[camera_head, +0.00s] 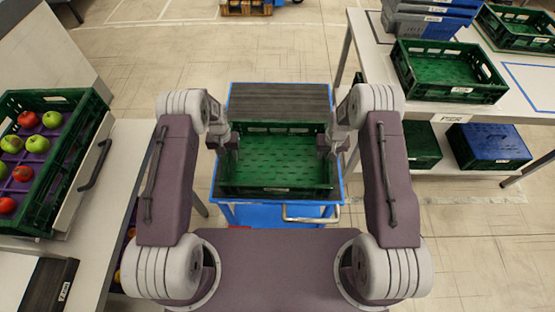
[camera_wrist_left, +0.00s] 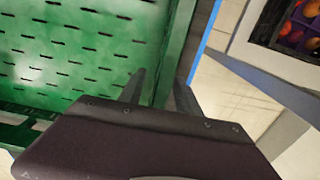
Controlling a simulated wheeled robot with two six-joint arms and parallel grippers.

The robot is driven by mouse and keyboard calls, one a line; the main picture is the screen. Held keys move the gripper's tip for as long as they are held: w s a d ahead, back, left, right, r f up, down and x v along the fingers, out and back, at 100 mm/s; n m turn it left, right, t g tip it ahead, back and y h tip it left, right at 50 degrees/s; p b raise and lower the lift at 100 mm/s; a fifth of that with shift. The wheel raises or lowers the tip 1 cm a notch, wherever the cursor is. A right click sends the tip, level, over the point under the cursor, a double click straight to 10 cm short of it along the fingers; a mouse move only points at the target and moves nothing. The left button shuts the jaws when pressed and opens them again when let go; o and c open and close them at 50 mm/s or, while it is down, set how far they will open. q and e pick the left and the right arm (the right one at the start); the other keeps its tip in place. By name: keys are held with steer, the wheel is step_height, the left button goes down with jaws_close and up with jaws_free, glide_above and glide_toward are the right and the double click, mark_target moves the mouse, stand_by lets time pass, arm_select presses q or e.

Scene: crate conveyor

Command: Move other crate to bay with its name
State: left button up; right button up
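An empty green crate (camera_head: 275,186) stands on a blue cart (camera_head: 268,212) straight in front of me. My left gripper (camera_head: 229,142) is at the crate's left wall. In the left wrist view its two fingers (camera_wrist_left: 160,92) are apart, one on each side of the crate wall (camera_wrist_left: 168,50), with some gap showing. My right gripper (camera_head: 328,143) is at the crate's right wall; its fingers are too small to tell open or shut. A small pale label is on the crate's near wall; I cannot read it.
A green crate of apples (camera_head: 68,202) stands on the left table. On the right table (camera_head: 507,106) are an empty green crate (camera_head: 448,93), stacked grey and blue crates (camera_head: 428,28) and a blue outlined area. A blue-topped crate (camera_head: 490,148) is on its lower shelf. Open floor lies beyond the cart.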

arm_select(q)
jaws_close()
arm_select(e)
jaws_close()
stand_by(1.0)
